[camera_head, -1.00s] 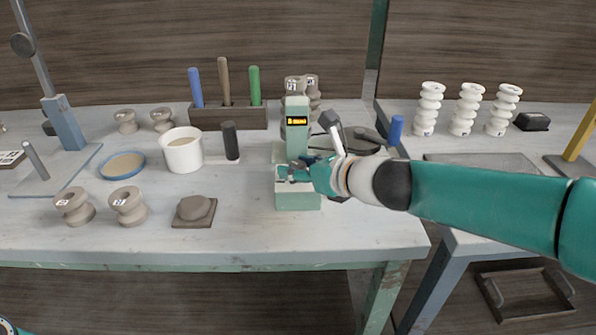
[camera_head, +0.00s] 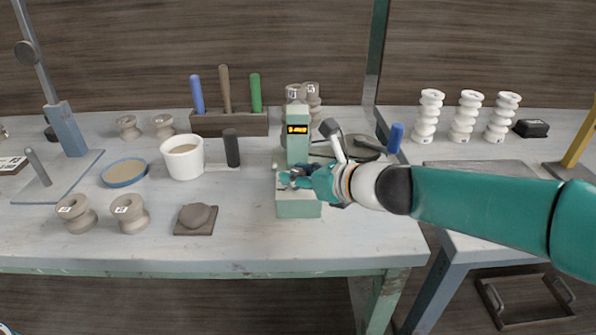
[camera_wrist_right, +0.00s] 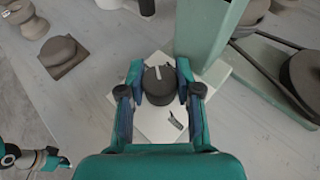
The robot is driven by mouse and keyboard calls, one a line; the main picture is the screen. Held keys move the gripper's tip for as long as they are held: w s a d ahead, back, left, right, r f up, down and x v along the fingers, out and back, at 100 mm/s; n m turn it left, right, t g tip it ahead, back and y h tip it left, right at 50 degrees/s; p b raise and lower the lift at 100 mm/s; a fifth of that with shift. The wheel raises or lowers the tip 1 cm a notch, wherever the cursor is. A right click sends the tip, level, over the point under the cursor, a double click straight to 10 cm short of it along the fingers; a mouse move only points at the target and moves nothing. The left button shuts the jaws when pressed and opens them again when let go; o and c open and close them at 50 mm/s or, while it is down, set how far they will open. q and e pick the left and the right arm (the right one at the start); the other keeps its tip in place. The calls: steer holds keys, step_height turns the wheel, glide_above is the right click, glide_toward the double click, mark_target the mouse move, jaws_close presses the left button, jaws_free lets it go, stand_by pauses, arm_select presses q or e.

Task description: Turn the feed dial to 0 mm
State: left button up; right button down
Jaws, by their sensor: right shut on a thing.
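The feed dial (camera_wrist_right: 158,84) is a dark round knob with a pale pointer line, on the white top plate (camera_wrist_right: 160,122) of a pale green machine (camera_head: 298,206). In the right wrist view the pointer line aims up and slightly left. My right gripper (camera_wrist_right: 160,88) is shut on the dial, one finger on each side. In the head view the right gripper (camera_head: 290,180) covers the dial. The machine's column (camera_head: 298,150) carries a small display (camera_head: 297,129) with yellow characters too small to read.
A white tub (camera_head: 183,160), a blue-rimmed dish (camera_head: 124,172) and a clay lump on a board (camera_head: 196,219) lie to the left. A tool rack (camera_head: 229,123) stands behind. White ribbed insulators (camera_head: 466,116) stand on the right table. The bench front is clear.

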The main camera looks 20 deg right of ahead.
mark_target(300, 172)
steer(key=n+g+y+p, duration=0.3)
steer(key=n+g+p, duration=0.1)
steer(key=p, duration=0.4)
steer(key=n+g+y+p, duration=0.4)
steer(key=n+g+p, duration=0.1)
steer(key=n+p, duration=0.1)
steer(key=shift+d+r+p, duration=0.1)
steer(key=shift+r+p, duration=0.1)
steer(key=shift+p, duration=0.7)
steer(key=shift+f+n+g+p, duration=0.2)
steer(key=shift+n+g+p, duration=0.7)
steer(key=shift+g, duration=0.1)
steer(key=c, duration=1.1)
jaws_free()
steer(key=shift+o, duration=0.2)
steer(key=shift+y, duration=0.3)
step_height(300, 172, up, 10)
steer(key=shift+f, duration=0.1)
